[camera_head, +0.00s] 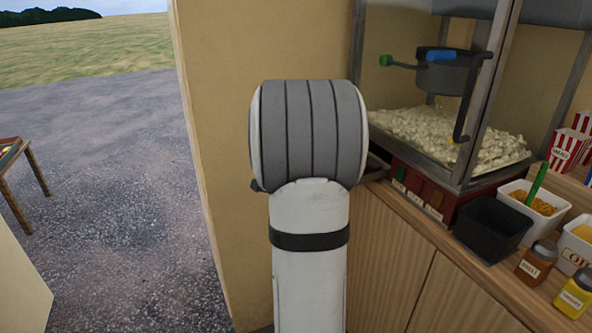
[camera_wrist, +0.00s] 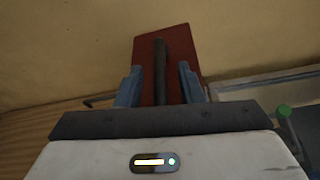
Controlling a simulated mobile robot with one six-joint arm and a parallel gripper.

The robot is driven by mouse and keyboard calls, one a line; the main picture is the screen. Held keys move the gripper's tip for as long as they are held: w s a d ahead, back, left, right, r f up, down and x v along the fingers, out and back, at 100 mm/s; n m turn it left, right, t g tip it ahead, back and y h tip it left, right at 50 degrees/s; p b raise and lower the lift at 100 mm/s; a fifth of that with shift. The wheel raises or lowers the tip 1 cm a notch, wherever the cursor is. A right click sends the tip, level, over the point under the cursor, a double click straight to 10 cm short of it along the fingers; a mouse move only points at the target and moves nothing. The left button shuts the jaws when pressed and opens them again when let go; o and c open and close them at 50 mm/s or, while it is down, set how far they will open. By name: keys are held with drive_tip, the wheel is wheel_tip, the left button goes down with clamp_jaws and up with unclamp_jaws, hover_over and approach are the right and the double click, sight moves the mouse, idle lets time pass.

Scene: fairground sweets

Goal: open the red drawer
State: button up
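In the wrist view a red panel (camera_wrist: 146,54), which looks like the red drawer's front, stands against the tan wall. A dark upright handle bar (camera_wrist: 160,70) runs down its middle. My gripper (camera_wrist: 160,82) is open, with one blue-grey finger on each side of the bar. A gap shows between the bar and each finger, so they look apart. How far the fingers reach past the bar, I cannot tell. In the head view my own arm hides the gripper and the drawer's front. Whether the drawer is shut or pulled out, I cannot tell.
A popcorn machine (camera_head: 425,195) stands on the wooden counter (camera_head: 400,240) right of my arm. A black tub (camera_head: 492,228), a white tub (camera_head: 535,209) and jars (camera_head: 537,261) sit along the counter. A tan wall (camera_head: 220,150) is behind my arm. Open ground (camera_head: 110,180) lies left.

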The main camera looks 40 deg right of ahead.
drive_tip(key=shift+s+a, duration=0.1)
drive_tip(key=v, duration=0.7)
drive_tip(key=shift+s+a+b, duration=0.2)
drive_tip(key=shift+b, duration=0.15)
drive_tip(key=w+a+n+g+y+p, duration=0.1)
drive_tip(key=a+n+g+y+p, duration=0.4)
drive_tip(key=a+n, duration=1.1)
drive_tip(key=s+a+r+n+g+y+p, duration=0.1)
drive_tip(key=s+a+n+g+y+p, duration=0.1)
drive_tip(key=s+a+n, duration=0.4)
drive_tip(key=s+a+r+n+g+y+p, duration=0.1)
drive_tip(key=s+a+r+n+g+y, duration=0.1)
drive_tip(key=s+a+n, duration=0.4)
drive_tip(key=s+a+g+y, duration=0.1)
drive_tip(key=s+a+y, duration=0.1)
drive_tip(key=a, duration=0.2)
drive_tip(key=shift+s+r+p, duration=0.3)
drive_tip(key=shift+p, duration=0.1)
